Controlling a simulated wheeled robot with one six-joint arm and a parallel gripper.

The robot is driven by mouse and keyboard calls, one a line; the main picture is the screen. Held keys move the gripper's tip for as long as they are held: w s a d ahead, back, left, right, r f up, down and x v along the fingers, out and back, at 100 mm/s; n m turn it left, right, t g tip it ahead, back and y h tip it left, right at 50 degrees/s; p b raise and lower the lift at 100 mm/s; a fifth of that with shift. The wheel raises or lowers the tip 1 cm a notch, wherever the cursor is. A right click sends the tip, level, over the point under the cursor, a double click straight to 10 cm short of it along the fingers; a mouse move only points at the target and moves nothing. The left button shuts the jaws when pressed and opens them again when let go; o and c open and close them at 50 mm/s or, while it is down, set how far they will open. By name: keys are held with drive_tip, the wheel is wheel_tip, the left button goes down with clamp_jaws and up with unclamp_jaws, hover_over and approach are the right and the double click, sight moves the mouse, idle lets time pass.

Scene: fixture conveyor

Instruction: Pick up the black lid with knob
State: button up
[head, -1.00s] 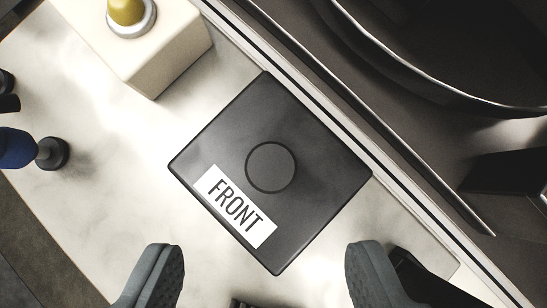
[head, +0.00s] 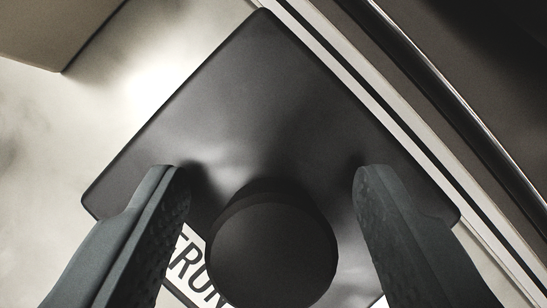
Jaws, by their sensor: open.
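The black lid (head: 255,90) is a square dark plate that lies flat on a pale surface, turned so a corner points to the top of the picture. Its round black knob (head: 272,250) stands up from it at the lower middle. Gaps show between the knob and both fingers. The lower part of the lid is hidden or out of the picture.
A beige block (head: 50,30) stands at the top left. A light rail with a dark stripe (head: 385,95) runs diagonally close along the lid's right side, with a dark area (head: 470,80) beyond it. The pale surface (head: 50,125) is clear to the left.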

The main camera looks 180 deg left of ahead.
sight(239, 289)
clamp_jaws()
idle(0.3)
drive_tip(key=shift+s+a+r, duration=0.15)
drive_tip(key=shift+a+r, duration=0.05)
drive_tip(key=shift+r, duration=0.35)
drive_tip(key=r, duration=0.6)
drive_tip(key=shift+s+a+r, duration=0.1)
drive_tip(key=shift+s+a, duration=0.05)
drive_tip(key=shift+a, duration=0.1)
drive_tip(key=s+a, duration=1.1)
drive_tip(key=a, duration=0.4)
drive_tip(key=shift+a, duration=0.15)
